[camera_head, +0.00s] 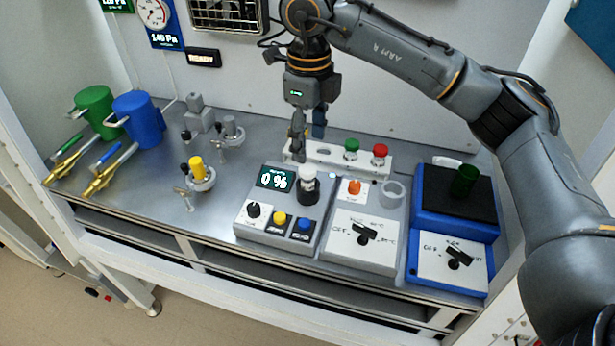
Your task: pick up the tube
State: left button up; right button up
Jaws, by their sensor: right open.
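My right gripper (308,138) points down, jaws open, over the left end of a white tube rack (373,164). In the rack stand a tube with a green cap (351,145) and a tube with a red cap (380,151), both right of the gripper. An orange-capped tube (354,187) sits in a grey block in front of the rack. My left gripper is out of view.
In front of the rack are a mixer with a 0 % display (275,179), a grey dial unit (362,240) and a blue unit (424,206) holding a dark green vessel (465,180). Valves (199,175) and green and blue cylinders (138,118) stand left. The steel bench (145,190) is clear between them.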

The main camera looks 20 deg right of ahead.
aim_at(307, 168)
notch_tip(307, 168, down, 3)
jog(key=shift+f, duration=0.2)
jog(key=shift+a+f+p, duration=0.1)
jog(key=shift+f+p, duration=0.45)
notch_tip(307, 168, down, 4)
jog(key=shift+a+r+p, duration=0.1)
jog(key=shift+r+p, duration=0.05)
jog(key=shift+p, duration=0.5)
jog(key=shift+f, duration=0.3)
jog(key=c, duration=1.2)
